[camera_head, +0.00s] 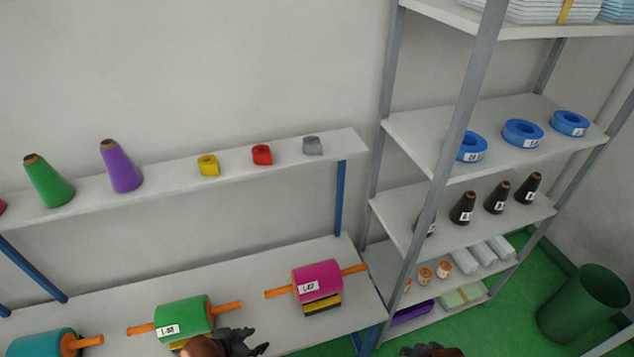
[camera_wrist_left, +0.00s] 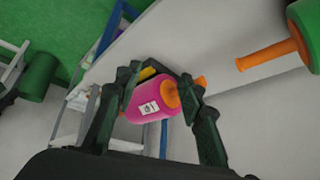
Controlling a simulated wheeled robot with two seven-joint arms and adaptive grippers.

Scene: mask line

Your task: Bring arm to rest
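My left gripper (camera_head: 257,341) is low in the head view, in front of the bench and just right of the green roll. In the left wrist view my left gripper (camera_wrist_left: 160,80) has its two dark fingers spread apart, with nothing held. The pink roll (camera_head: 318,277) with orange handles rests on a yellow and black stand on the bench. The pink roll (camera_wrist_left: 146,103) shows beyond the fingers in the left wrist view, apart from them. My right gripper (camera_head: 430,351) shows only as a dark piece at the bottom edge; its fingers cannot be made out.
The bench (camera_head: 240,278) also bears a green roll (camera_head: 183,318) and a teal roll (camera_head: 42,345). Cones and tape rolls stand on the narrow shelf (camera_head: 225,180) above. A grey rack (camera_head: 420,130) with blue rings and black cones stands right. A green bin (camera_head: 583,303) is at far right.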

